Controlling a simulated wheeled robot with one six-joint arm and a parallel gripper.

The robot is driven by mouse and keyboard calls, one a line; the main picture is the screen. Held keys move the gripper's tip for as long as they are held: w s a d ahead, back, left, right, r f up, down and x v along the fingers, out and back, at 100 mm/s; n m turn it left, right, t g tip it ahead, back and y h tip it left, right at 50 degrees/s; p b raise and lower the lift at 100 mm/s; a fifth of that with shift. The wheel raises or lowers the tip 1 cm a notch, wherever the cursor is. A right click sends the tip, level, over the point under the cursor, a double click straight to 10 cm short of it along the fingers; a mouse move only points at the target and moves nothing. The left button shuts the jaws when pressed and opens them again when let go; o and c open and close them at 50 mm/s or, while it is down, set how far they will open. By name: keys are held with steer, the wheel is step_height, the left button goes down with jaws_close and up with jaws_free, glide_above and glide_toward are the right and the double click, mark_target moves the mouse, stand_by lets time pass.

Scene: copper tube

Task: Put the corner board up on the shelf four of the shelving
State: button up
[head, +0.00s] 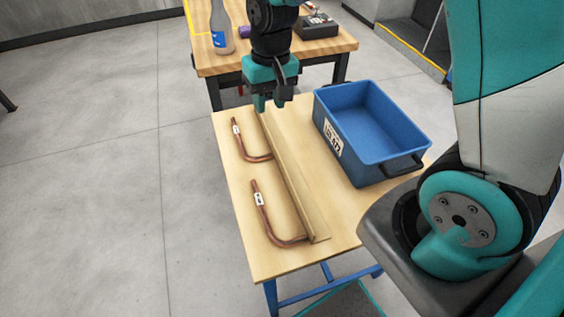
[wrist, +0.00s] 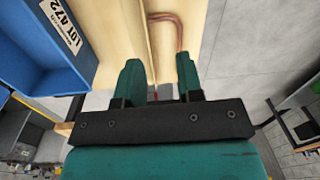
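The corner board (head: 290,180) is a long tan angled strip. It lies lengthwise on the wooden table between the copper tubes and the blue bin. In the wrist view the corner board (wrist: 141,35) runs from the top edge down toward my fingers. My gripper (head: 271,103) is over the board's far end, pointing down. In the wrist view my gripper (wrist: 158,70) has its two fingers wide apart, with nothing clamped between them. Whether the fingertips reach down past the board's edge is unclear. No shelving with shelf four can be clearly made out.
Two bent copper tubes (head: 268,220) with white tags lie left of the board; one (head: 248,150) is farther back. A blue bin (head: 365,130) stands on the right. A second table (head: 220,62) behind holds a bottle (head: 221,28) and a dark device (head: 316,26). Open floor lies left.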

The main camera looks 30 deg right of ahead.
steer(key=m, duration=0.1)
glide_above(277, 152)
step_height(277, 152, down, 5)
steer(key=shift+h, duration=0.4)
steer(key=f, duration=1)
steer(key=shift+w+f, duration=0.2)
steer(key=shift+f, duration=0.2)
steer(key=shift+s+f+p, duration=0.15)
steer(key=shift+f+p, duration=0.35)
steer(key=shift+f, duration=2.35)
jaws_close()
